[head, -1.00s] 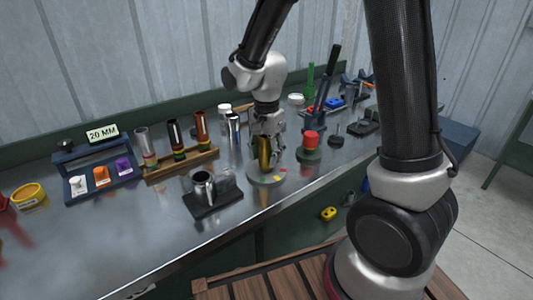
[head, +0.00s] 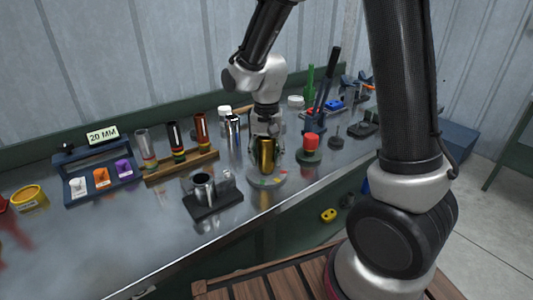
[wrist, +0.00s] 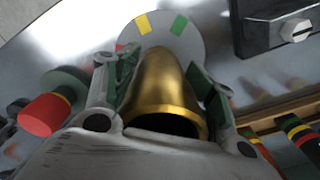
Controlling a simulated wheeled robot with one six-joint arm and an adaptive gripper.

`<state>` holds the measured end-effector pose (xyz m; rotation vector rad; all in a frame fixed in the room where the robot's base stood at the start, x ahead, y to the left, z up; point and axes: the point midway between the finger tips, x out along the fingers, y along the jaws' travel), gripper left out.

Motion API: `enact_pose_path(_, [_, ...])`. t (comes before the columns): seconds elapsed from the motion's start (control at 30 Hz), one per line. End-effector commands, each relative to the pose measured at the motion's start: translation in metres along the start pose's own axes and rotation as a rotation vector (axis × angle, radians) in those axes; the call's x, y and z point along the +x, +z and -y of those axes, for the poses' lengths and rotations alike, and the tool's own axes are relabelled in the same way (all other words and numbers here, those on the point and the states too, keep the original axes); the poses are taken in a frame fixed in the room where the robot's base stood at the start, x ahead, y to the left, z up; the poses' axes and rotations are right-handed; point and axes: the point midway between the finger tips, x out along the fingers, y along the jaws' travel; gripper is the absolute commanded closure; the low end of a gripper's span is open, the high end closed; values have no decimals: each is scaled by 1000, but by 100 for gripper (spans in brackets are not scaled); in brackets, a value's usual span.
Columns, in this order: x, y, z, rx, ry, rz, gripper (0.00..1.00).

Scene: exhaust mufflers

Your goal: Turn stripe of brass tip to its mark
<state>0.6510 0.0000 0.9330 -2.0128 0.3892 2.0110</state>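The brass tip (head: 266,155) stands upright on a round grey disc (head: 268,178) on the bench. The disc carries yellow, green and red marks; in the wrist view its yellow mark (wrist: 143,24) and green mark (wrist: 179,25) lie beyond the brass tip (wrist: 163,85). My gripper (head: 266,130) is above and behind the tip in the head view. In the wrist view my gripper (wrist: 164,75) has one finger on each side of the tip, spread apart; any contact is hard to tell. I cannot make out the tip's stripe.
A red button on a dark base (head: 311,143) stands close to the right of the disc. A clamp block with a metal tube (head: 203,187) is at front left. A rack of banded tubes (head: 180,163) and a "20 MM" box (head: 95,178) stand farther left.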

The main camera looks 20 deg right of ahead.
Motion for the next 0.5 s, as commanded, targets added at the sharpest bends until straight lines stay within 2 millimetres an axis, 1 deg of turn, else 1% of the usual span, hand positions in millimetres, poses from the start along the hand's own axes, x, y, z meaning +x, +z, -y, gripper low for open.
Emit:
enact_pose_path(0.03, [0,0,0,0,-1,-1,35])
enact_pose_path(0.1, [0,0,0,1,0,0,22])
enact_pose_path(0.4, [0,0,0,1,0,1,21])
enact_pose_path(0.5, [-4,0,0,1,-1,-1,21])
